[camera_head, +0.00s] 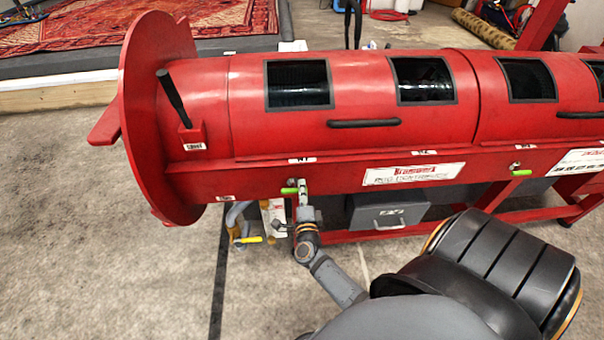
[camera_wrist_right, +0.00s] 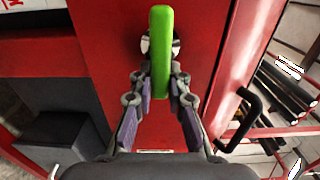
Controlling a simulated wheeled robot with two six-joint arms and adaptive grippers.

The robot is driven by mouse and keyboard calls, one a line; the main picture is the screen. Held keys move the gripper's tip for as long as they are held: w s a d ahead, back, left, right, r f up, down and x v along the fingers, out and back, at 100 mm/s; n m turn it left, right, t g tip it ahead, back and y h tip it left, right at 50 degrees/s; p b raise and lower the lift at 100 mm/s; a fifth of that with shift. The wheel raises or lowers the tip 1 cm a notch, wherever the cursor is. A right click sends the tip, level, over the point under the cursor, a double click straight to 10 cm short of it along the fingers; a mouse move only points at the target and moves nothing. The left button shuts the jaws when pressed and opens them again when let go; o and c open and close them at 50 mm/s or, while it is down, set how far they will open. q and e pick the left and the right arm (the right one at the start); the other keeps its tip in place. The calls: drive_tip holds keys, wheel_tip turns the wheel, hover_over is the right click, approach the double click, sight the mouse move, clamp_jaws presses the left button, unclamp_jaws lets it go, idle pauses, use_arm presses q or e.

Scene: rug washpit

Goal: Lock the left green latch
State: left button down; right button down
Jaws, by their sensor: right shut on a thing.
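The left green latch (camera_head: 289,191) is on the front of the red machine, below its lower ledge. Its green handle lies about level and points left in the head view. My right gripper (camera_head: 303,190) is at the latch, with its arm reaching up from below. In the right wrist view the green handle (camera_wrist_right: 161,40) stands out between the fingertips of my right gripper (camera_wrist_right: 161,82), which is shut on it. The fingers hide part of the handle and its pivot. My left gripper is not in view.
The red machine (camera_head: 290,140) has dark windows and black handles (camera_head: 363,123). A second green latch (camera_head: 521,173) is farther right. A yellow-handled valve (camera_head: 248,240) and pipes sit below left of my gripper. A grey box (camera_head: 388,212) is under the machine. The floor at left is clear.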

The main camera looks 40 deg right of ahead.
drive_tip(key=c, duration=1.3)
unclamp_jaws()
drive_tip(key=shift+s+a+f, duration=0.1)
drive_tip(key=shift+s, duration=0.1)
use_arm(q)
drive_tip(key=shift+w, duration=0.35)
use_arm(e)
drive_tip(key=v, duration=0.7)
